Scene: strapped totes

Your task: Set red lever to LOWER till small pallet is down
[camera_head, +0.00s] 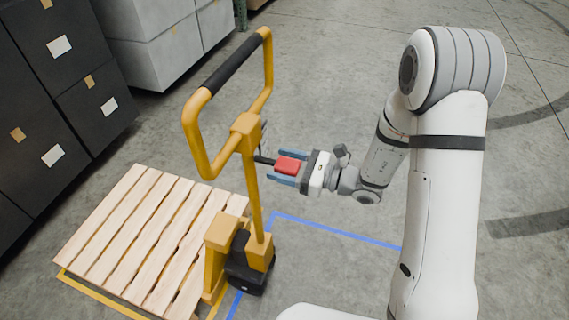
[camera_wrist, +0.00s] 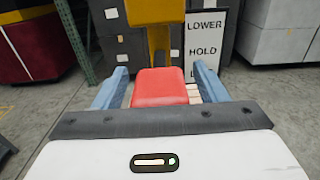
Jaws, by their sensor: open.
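The red lever (camera_head: 287,165) sticks out to the right of the yellow pallet jack's post (camera_head: 252,190). It also shows in the wrist view (camera_wrist: 160,88), between the blue fingers. My gripper (camera_head: 283,169) is open, with one finger on each side of the red lever; contact is not clear. A white sign (camera_wrist: 206,45) in the wrist view reads LOWER at the top and HOLD below; a further word is mostly hidden by a finger. The small wooden pallet (camera_head: 140,235) sits at the jack's base. Its height above the floor is hard to tell.
The jack's yellow loop handle (camera_head: 228,100) rises above the lever. Dark totes (camera_head: 60,90) stand at the left and grey totes (camera_head: 160,40) at the back. Blue floor lines (camera_head: 335,231) run beside the jack. Bare concrete lies behind my arm.

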